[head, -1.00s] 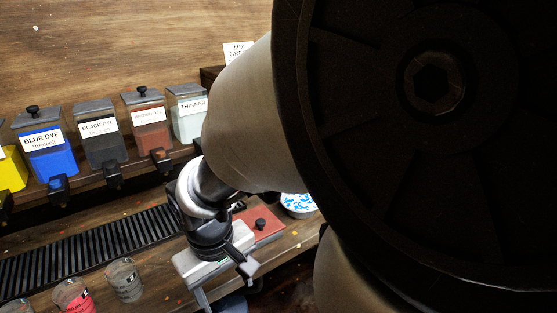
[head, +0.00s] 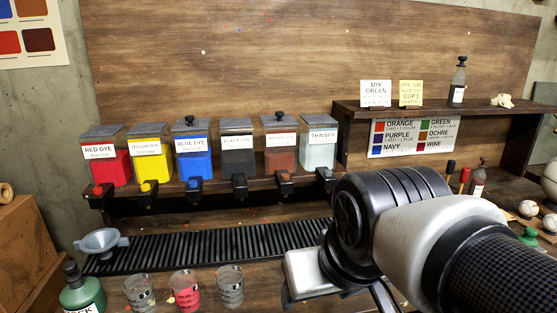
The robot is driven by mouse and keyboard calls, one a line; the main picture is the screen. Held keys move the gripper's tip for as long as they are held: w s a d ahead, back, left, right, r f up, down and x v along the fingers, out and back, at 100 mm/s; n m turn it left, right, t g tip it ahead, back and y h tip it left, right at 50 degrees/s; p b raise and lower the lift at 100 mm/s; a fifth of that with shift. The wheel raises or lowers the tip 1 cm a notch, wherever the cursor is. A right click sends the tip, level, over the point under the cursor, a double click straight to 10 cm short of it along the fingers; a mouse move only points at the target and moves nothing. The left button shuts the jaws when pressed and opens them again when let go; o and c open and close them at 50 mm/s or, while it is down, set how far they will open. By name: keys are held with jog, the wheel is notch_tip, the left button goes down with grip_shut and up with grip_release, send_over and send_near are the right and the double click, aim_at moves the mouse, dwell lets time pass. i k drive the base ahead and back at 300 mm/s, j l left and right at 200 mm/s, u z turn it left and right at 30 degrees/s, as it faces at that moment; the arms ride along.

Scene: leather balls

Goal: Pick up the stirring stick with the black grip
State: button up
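A thin upright item with a black top (head: 450,168) stands right of centre, below the shelf's right part. It may be the stirring stick with the black grip. A similar item with a red top (head: 464,176) stands beside it. My arm hides their lower ends, so I cannot tell what holds them. My gripper (head: 335,285) is at the bottom, right of centre, left of and nearer than these items. Its pale body and part of a dark finger show. The fingertips are cut off or hidden, and nothing is visibly held.
Several dye dispensers (head: 196,158) stand on a ledge above a black slatted tray (head: 200,246). Pale balls (head: 528,209) lie far right.

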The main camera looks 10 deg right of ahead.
aim_at(450, 166)
jog(key=l+z, duration=1.05)
jog(key=l, duration=0.15)
